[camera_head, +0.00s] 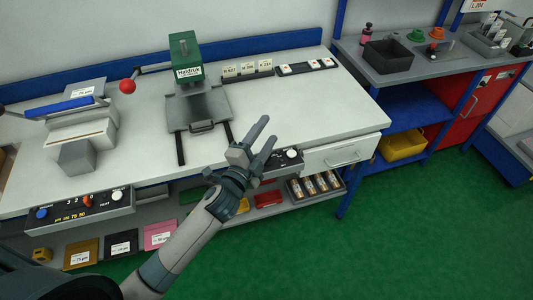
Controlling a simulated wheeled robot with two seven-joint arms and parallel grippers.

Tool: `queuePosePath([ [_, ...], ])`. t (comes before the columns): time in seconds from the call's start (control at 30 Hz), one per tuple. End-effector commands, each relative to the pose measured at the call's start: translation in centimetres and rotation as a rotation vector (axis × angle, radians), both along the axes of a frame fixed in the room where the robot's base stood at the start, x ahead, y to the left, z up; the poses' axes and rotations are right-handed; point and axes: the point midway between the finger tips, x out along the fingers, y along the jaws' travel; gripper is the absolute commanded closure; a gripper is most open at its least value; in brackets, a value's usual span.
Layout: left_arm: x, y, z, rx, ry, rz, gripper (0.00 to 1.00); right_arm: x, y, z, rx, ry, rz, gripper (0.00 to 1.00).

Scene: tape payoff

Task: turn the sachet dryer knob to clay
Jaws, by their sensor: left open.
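My left gripper (269,129) is open and empty, its fingers pointing up and to the right above the front edge of the white bench. Just right of it, a dark control panel (270,168) on the bench front carries a white round knob (291,153). The gripper hides part of this panel. The fingers appear apart from the knob. I cannot read the markings around it, nor any word "clay", so I cannot tell its setting or confirm that it is the sachet dryer knob. My right gripper is not in view.
A second control box (80,208) at the left has a blue and a white knob. A green-headed press (186,58) stands on the white bench (290,110). A drawer (340,155) is right of the dark panel. A shelf below holds cylinders (315,184). Green floor is free at right.

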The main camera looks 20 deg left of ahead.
Motion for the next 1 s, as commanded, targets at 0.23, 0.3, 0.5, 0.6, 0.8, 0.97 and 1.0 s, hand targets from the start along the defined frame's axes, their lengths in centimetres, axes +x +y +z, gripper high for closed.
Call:
queuePosePath([
  [0.23, 3.5, -7.5, 8.9, 0.470, -0.462, -0.288, 0.50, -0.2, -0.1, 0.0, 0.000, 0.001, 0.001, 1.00],
  [0.3, 3.6, -9.7, 10.2, 0.610, -0.584, -0.374, 0.50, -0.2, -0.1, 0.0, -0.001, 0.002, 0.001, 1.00],
  [0.5, 3.2, -14.0, 10.6, 1.018, -0.898, -0.635, 0.50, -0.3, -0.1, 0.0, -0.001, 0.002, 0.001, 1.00],
  [0.6, 3.0, -14.6, 9.3, 1.222, -1.029, -0.780, 0.50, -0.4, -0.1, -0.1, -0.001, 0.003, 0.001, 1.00],
  [0.8, 3.6, -11.7, 5.5, 1.606, -1.216, -1.115, 0.50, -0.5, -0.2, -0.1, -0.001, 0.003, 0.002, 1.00],
  [0.97, 4.7, -5.3, 3.1, 1.862, -1.269, -1.440, 0.50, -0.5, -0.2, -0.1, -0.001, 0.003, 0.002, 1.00],
  [1.0, 5.0, -3.4, 2.9, 1.912, -1.269, -1.523, 0.50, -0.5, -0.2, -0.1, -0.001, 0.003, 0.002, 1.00],
])
